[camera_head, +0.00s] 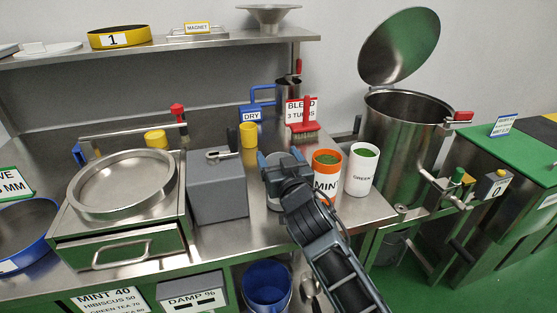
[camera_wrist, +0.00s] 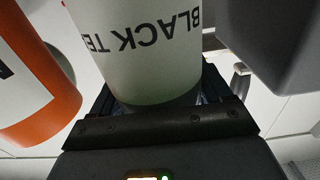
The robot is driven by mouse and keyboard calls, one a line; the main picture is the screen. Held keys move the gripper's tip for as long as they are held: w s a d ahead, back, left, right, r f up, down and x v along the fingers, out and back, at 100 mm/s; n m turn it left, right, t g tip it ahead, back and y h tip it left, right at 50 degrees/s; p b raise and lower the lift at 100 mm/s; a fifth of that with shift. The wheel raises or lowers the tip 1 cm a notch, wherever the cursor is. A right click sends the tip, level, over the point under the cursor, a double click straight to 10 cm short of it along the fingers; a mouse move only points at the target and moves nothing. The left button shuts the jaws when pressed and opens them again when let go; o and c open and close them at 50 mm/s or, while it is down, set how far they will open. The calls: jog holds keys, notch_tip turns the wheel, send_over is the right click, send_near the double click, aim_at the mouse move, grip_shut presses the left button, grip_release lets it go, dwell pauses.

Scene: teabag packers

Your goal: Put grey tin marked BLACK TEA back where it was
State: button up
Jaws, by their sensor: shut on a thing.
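The pale grey tin marked BLACK TEA (camera_wrist: 145,60) fills the upper middle of the wrist view, its lettering upside down there. My gripper (camera_wrist: 155,100) is shut on it, with a dark finger on each side. In the head view my gripper (camera_head: 283,172) is over the steel counter, just left of the orange MINT tin, and mostly hides the grey tin. I cannot tell whether the tin's base touches the counter.
The orange MINT tin (camera_head: 326,176) stands close on the right, with the white GREEN tin (camera_head: 361,168) beyond it. A grey box (camera_head: 217,190) stands close on the left. The counter's front edge is near.

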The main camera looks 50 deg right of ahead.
jog(key=shift+f, duration=0.15)
jog(key=o, duration=1.3)
jog(key=shift+b+v, duration=1.7)
jog(key=shift+v, duration=4.3)
